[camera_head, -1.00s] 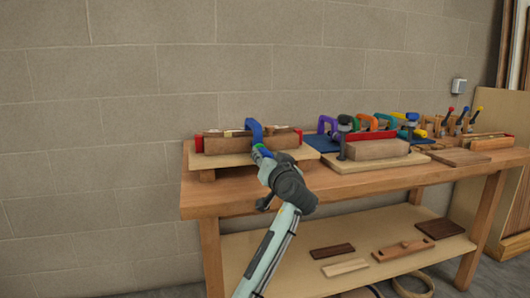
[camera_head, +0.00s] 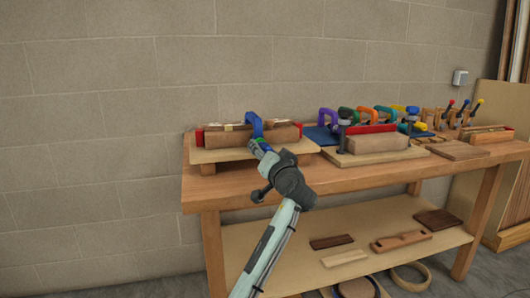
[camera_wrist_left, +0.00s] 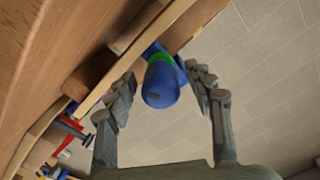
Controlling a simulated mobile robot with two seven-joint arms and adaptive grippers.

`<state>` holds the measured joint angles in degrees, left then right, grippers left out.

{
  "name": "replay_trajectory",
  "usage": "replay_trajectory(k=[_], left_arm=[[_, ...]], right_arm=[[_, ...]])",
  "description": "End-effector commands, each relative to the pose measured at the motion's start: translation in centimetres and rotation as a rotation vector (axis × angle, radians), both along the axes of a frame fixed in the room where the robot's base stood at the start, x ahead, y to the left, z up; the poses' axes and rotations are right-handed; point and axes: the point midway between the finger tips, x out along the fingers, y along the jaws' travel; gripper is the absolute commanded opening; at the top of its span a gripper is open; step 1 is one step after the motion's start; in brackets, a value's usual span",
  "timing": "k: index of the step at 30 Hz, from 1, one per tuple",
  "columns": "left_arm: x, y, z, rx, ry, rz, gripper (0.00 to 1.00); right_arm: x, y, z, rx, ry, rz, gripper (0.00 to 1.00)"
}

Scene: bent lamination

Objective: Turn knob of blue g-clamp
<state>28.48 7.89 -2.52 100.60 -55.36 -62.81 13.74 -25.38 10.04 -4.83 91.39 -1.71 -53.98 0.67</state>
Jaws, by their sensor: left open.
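The blue g-clamp (camera_head: 255,124) stands on the wooden form at the left end of the workbench. Its blue knob (camera_wrist_left: 160,84) with a green collar (camera_wrist_left: 159,59) shows in the left wrist view. My left gripper (camera_wrist_left: 158,80) is open, with one finger on each side of the knob and visible gaps between. In the head view my left gripper (camera_head: 264,152) reaches up to the clamp from below and partly covers its lower part. My right gripper is not in view.
The form (camera_head: 221,138) sits on a raised board (camera_head: 200,156) on the workbench (camera_head: 230,189). To the right stand another form (camera_head: 377,143) and several coloured clamps (camera_head: 360,115). A block wall (camera_head: 100,130) is behind.

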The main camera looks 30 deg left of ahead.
Motion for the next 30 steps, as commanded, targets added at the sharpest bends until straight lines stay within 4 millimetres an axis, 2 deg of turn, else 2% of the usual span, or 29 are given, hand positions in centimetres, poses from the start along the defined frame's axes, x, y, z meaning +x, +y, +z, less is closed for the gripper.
replay_trajectory(k=[5,8,21,25,30], left_arm=[[-0.2,-0.3,0.0,-0.001,0.0,-0.001,0.53],[-0.9,-1.2,0.0,-0.003,-0.002,-0.003,0.53],[-6.6,-7.7,-0.1,-0.004,-0.001,-0.002,0.53],[-7.5,-8.7,-0.1,-0.001,0.001,-0.001,0.53],[-7.9,-9.1,0.0,-0.001,0.001,0.001,0.53]], right_arm=[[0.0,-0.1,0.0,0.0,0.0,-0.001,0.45],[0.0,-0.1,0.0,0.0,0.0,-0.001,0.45],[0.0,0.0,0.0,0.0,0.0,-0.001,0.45],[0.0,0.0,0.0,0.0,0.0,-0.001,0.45],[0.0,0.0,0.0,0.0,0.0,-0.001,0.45]])
